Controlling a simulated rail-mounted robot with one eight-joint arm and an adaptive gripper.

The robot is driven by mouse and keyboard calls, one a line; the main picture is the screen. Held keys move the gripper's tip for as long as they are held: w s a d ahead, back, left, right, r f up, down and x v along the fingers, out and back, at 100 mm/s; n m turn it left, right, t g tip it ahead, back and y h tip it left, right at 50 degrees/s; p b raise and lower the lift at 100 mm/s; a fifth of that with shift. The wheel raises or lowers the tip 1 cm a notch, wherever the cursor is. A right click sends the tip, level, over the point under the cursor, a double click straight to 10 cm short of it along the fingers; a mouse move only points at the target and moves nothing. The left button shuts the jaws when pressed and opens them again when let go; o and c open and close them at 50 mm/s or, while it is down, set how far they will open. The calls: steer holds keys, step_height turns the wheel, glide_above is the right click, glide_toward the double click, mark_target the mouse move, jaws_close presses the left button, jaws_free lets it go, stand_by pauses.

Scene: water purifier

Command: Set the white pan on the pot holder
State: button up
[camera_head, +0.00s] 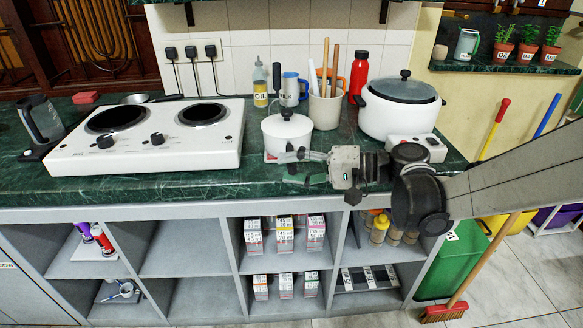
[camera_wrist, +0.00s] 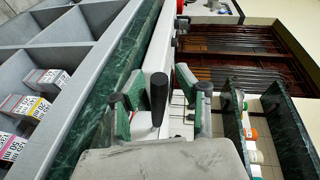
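A small white lidded pot (camera_head: 286,138) with a black knob stands on the green counter, right of the white two-burner stove. It looks like the white pan. My gripper (camera_head: 300,168) is in front of its lower side, pointing left. In the wrist view my gripper (camera_wrist: 166,110) is open, with its fingers well apart. A black handle (camera_wrist: 158,95) shows between the fingers, with a gap to the right finger; I cannot tell which object it belongs to. A small red flat item (camera_head: 85,98) lies at the back left; I cannot tell whether it is the pot holder.
The stove (camera_head: 150,150) fills the counter's left part. A white cooker (camera_head: 400,108) stands at the right. A utensil crock (camera_head: 325,108), a blue mug (camera_head: 291,90), an oil bottle (camera_head: 260,88) and a red bottle (camera_head: 358,75) stand behind. Shelves with small cartons (camera_head: 285,235) are below.

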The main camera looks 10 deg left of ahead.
steer(key=d+r+p, duration=0.2)
steer(key=d, duration=1)
steer(key=shift+s+p, duration=0.2)
steer(key=shift+p, duration=0.15)
steer(key=s+d+f+m+t+h, duration=0.1)
steer(key=s+d+t+h, duration=0.6)
steer(key=s+d+h, duration=0.8)
steer(key=d+f+h, duration=0.1)
steer(key=d, duration=0.2)
steer(key=shift+s+d, duration=0.15)
steer(key=shift+d, duration=0.1)
